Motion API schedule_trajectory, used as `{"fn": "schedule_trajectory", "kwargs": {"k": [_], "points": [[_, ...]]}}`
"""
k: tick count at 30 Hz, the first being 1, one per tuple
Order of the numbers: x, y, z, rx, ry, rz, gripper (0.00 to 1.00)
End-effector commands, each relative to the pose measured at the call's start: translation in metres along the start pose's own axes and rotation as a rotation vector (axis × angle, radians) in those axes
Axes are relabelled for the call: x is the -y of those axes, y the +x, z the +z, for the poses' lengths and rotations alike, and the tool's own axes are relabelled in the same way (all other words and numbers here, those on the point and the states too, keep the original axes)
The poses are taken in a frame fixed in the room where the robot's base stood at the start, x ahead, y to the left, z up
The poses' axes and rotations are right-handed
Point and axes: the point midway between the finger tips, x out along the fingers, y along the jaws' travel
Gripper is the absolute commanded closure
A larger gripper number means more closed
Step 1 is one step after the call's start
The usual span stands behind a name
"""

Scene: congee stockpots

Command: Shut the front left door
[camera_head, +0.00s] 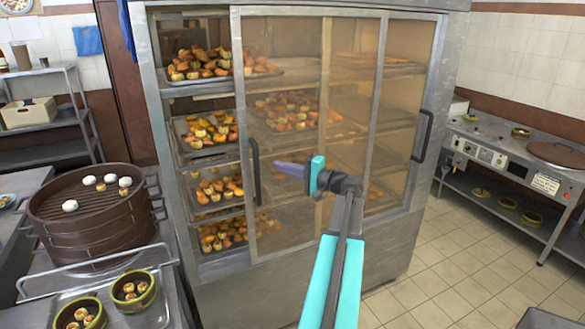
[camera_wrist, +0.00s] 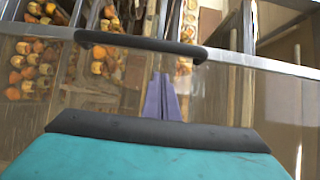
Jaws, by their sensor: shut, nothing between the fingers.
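The front left door (camera_head: 287,110) is a glass sliding panel in a metal frame on the steel cabinet (camera_head: 310,285). It stands slid to the right, leaving an open gap at the cabinet's left where the shelves show bare. Its black upright handle (camera_head: 254,172) is near its left edge. The handle also crosses the upper part of the wrist view (camera_wrist: 140,46). My gripper (camera_head: 280,167) has purple fingers, shut and empty, pointing left just right of the handle. In the wrist view the fingers (camera_wrist: 161,80) end short of the handle, apparently apart from it.
The right door's black handle (camera_head: 422,136) is at the cabinet's right. Food trays (camera_head: 207,147) fill the shelves behind the gap. A brown steamer (camera_head: 95,210) stands close at left. A steel counter (camera_head: 500,150) is at right. The tiled floor (camera_head: 440,270) is clear.

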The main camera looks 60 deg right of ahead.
Motion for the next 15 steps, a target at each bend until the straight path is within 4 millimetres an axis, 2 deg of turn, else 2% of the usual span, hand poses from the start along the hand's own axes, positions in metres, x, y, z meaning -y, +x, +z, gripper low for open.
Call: {"fn": "schedule_trajectory", "kwargs": {"k": [1,7,15], "points": [[0.002,0.008,-0.001,0.001,0.001,0.0,1.0],[0.003,0.024,0.02,0.0,0.0,0.0,1.0],[0.0,0.033,0.028,-0.002,0.0,0.0,1.0]]}}
